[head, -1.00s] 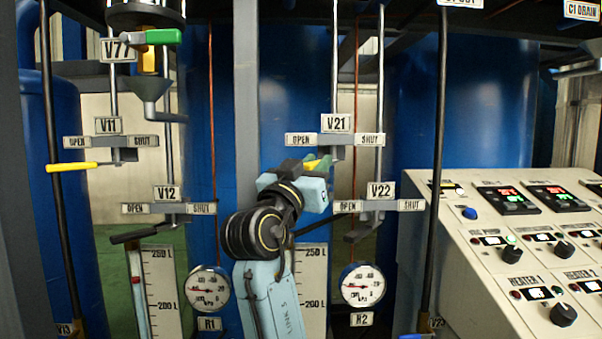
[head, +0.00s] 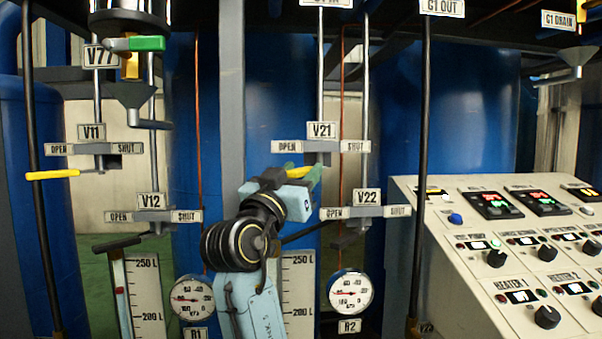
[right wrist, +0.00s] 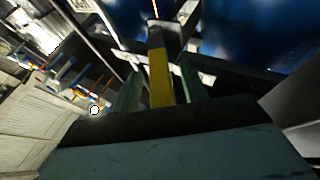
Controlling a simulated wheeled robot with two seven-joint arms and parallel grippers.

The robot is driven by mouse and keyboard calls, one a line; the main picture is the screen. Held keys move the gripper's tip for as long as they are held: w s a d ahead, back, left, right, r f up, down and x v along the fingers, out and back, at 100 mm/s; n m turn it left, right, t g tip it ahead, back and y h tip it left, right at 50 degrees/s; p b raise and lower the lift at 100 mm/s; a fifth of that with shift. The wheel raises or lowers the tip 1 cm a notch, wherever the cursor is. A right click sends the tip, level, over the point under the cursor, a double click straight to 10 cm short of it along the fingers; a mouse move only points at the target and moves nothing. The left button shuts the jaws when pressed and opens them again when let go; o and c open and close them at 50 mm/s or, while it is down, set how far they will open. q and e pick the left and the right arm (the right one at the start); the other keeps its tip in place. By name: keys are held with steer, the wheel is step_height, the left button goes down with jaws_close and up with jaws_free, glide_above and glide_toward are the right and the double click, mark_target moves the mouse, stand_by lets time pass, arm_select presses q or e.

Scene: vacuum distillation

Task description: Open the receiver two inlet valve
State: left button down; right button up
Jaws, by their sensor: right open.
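The V21 valve, with its label (head: 321,131), hangs near the middle of the head view between an OPEN sign (head: 287,146) and a SHUT sign (head: 355,146). Its yellow handle (head: 294,173) shows left of the valve stem, below the OPEN side, partly hidden by my gripper. My right gripper (head: 304,177) is at this handle, with green fingers. In the right wrist view the handle (right wrist: 160,78) lies between the two open fingers of the gripper (right wrist: 159,72), with gaps seen on both sides. Contact cannot be told. My left gripper is not in view.
V22 (head: 367,197) with a dark handle is just below right. V11 (head: 91,132) has a yellow handle at left; V12 (head: 151,200) has a dark one. A control panel (head: 420,215) stands at right. A dark vertical pipe (head: 422,150) rises between V22 and the panel.

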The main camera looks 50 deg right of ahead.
steer(key=b+v, duration=0.3)
steer(key=v, duration=0.9)
steer(key=shift+a, duration=0.3)
